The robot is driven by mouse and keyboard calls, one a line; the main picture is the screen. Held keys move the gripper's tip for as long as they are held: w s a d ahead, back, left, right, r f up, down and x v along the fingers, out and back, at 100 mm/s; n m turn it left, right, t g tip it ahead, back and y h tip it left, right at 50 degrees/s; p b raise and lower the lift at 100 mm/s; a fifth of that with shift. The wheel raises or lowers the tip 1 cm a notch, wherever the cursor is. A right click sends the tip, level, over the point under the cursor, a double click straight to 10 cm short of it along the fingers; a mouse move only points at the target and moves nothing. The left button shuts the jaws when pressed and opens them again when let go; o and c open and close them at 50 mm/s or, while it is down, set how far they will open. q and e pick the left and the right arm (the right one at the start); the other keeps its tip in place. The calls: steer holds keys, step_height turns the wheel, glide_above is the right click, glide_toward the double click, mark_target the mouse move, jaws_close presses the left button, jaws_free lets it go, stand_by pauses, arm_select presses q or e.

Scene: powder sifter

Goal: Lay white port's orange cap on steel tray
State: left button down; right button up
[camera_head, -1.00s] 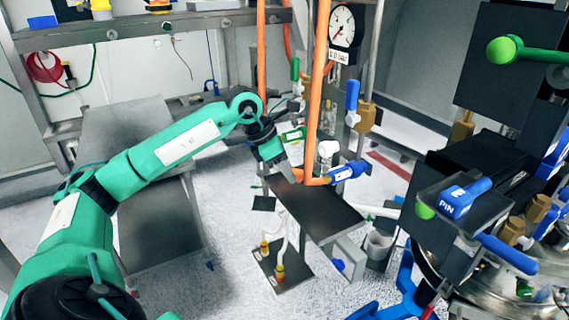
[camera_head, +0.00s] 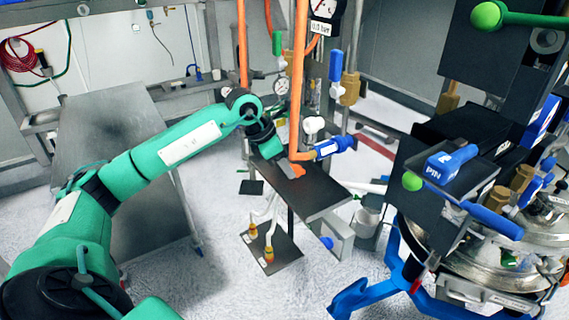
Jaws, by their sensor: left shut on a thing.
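My left gripper (camera_head: 284,167) is in the middle of the head view, just above a dark metal shelf plate (camera_head: 318,197). It is shut on a small orange piece, which looks like the orange cap (camera_head: 297,171). The cap shows at the fingertips, close below the elbow of an orange pipe (camera_head: 298,90). A white fitting (camera_head: 313,125), possibly the white port, stands just behind the pipe. A broad grey steel surface (camera_head: 110,120) lies at the left behind my arm. I cannot tell which surface is the steel tray. My right gripper is not in view.
A blue-handled valve (camera_head: 333,147) sits right beside the pipe elbow. A low plate with yellow-capped fittings (camera_head: 268,254) stands on the floor below the shelf. Black equipment with a blue PIN handle (camera_head: 452,163) and steel vessels fill the right side.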

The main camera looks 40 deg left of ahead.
arm_select(q)
steer(key=shift+f, duration=0.15)
steer(key=c, duration=1.1)
jaws_free()
steer(key=shift+c, duration=0.2)
steer(key=shift+o, duration=0.6)
